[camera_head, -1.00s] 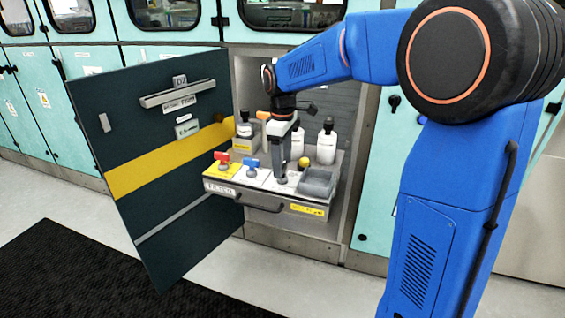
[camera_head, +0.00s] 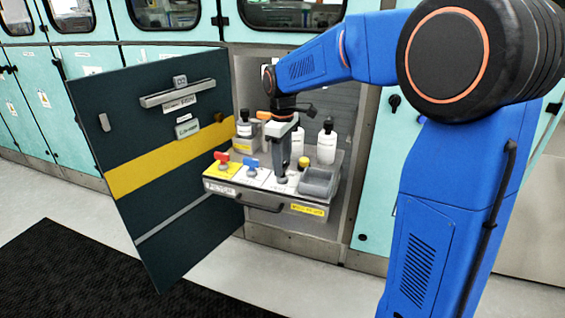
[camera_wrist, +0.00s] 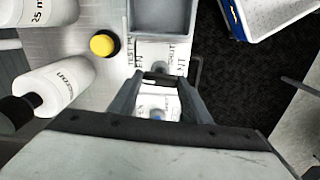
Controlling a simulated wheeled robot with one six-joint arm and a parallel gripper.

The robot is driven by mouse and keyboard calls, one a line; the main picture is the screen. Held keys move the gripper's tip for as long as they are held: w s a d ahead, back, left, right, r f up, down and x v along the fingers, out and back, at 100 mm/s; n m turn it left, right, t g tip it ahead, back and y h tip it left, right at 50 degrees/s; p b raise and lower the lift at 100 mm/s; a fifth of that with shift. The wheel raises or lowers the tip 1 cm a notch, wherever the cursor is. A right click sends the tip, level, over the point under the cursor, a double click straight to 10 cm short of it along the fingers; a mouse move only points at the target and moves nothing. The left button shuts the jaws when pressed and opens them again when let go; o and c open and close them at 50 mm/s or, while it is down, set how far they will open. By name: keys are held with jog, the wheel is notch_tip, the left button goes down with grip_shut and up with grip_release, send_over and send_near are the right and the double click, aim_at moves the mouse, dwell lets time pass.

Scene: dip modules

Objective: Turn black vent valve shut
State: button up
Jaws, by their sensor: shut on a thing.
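The pull-out drawer (camera_head: 228,194) carries a row of valves on labelled plates. The black vent valve (camera_wrist: 157,76) sits between my fingertips in the wrist view, over a white plate with printed words. In the head view my fingers hide most of it. My gripper (camera_head: 282,180) points straight down and is shut on the valve's handle; its fingertips also show in the wrist view (camera_wrist: 158,82). A red valve (camera_head: 221,158) on a yellow plate and a blue valve (camera_head: 252,163) on a white plate stand to the left. The valve's exact angle is hard to read.
A yellow knob (camera_head: 303,162) and a grey open bin (camera_head: 318,182) are to the right of my gripper. White bottles (camera_head: 327,146) stand behind it. The dark cabinet door (camera_head: 165,135) hangs open on the left. A drawer handle (camera_head: 262,204) sticks out in front.

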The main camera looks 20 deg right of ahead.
jog(key=m, duration=0.8)
jog(key=shift+m, duration=0.4)
jog(key=m, duration=0.4)
jog(key=shift+m, duration=2)
jog(key=o, duration=1)
jog(key=shift+o, duration=0.2)
jog(key=shift+r, duration=0.15)
notch_tip(320, 180, up, 17)
